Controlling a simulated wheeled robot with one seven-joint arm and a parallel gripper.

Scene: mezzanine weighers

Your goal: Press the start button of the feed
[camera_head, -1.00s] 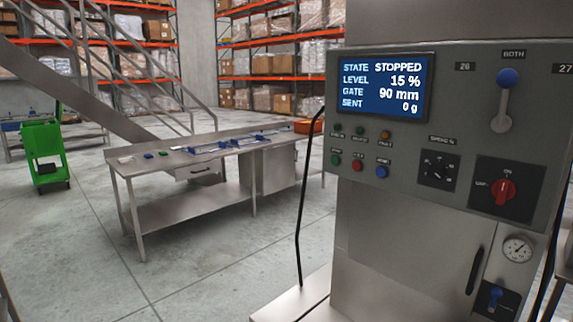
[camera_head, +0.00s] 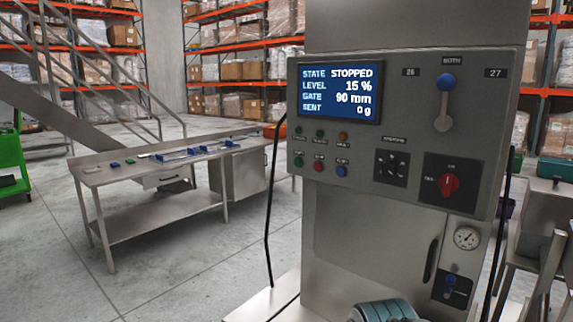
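The feed's grey control panel (camera_head: 440,135) fills the right of the head view. Its screen (camera_head: 341,91) reads STATE STOPPED, LEVEL 15 %, GATE 90 mm, SENT 0 g. Below the screen are a row of small lamps and a row of three buttons: a green button (camera_head: 298,162), a red button (camera_head: 319,166) and a blue button (camera_head: 341,171). Their labels are too small to read surely; the green one is leftmost. My gripper is not in view, and nothing touches the panel.
A red rotary switch (camera_head: 448,185), a black dial (camera_head: 391,168) and a blue-knobbed lever (camera_head: 445,100) share the panel. A steel table (camera_head: 150,212) stands to the left, with open floor before it. A ribbed grey-green part (camera_head: 385,310) shows at the bottom edge.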

